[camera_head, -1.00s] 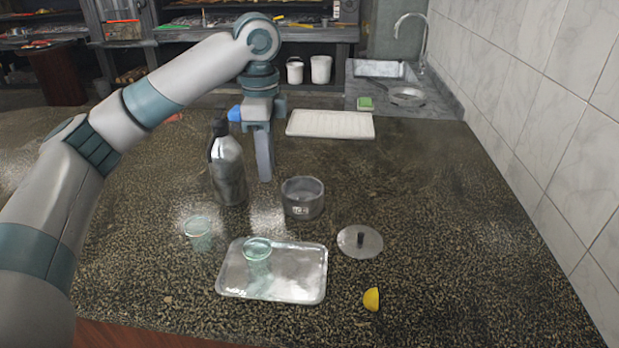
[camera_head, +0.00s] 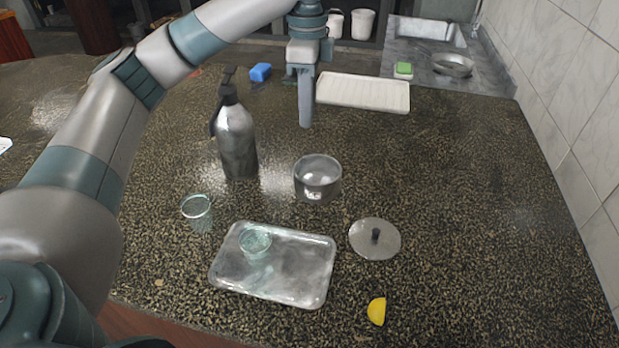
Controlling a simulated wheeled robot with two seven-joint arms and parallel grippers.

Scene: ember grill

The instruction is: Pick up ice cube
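A round metal pot (camera_head: 317,181) stands open on the dark speckled counter. Something pale shows inside it, but I cannot tell if it is an ice cube or a reflection. Its lid (camera_head: 375,239) with a dark knob lies on the counter to the lower right. My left gripper (camera_head: 306,122) points down above the counter, behind the pot and apart from it. I see its fingers edge-on as one strip, so their opening does not show, and no held thing is visible. My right gripper is out of view.
A metal tray (camera_head: 310,266) holds a clear glass (camera_head: 256,245); another glass (camera_head: 197,212) stands left of it. A pump bottle (camera_head: 236,142) stands left of the pot. A lemon piece (camera_head: 377,311), white tray (camera_head: 362,93) and blue sponge (camera_head: 260,72) lie around. The right side is clear.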

